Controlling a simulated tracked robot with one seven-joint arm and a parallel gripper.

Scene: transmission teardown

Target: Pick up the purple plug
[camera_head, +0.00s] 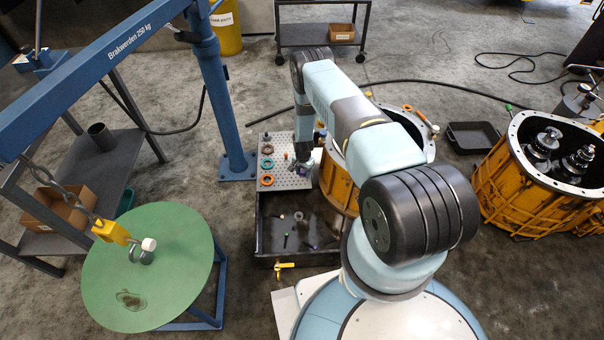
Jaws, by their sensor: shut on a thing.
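My gripper (303,163) points down over the right part of the perforated grey board (283,176), left of the near orange housing. It is shut on a small purple plug (302,170), which shows only as a small patch at the fingertips. The jaws hide most of the plug, and I cannot tell whether it touches the board.
Several rings (267,163) lie on the board's left side. A dark tray (268,232) with small parts adjoins its near edge. An orange housing (337,180) stands close right, partly behind my arm. A blue crane (213,90) and green round table (180,250) stand left.

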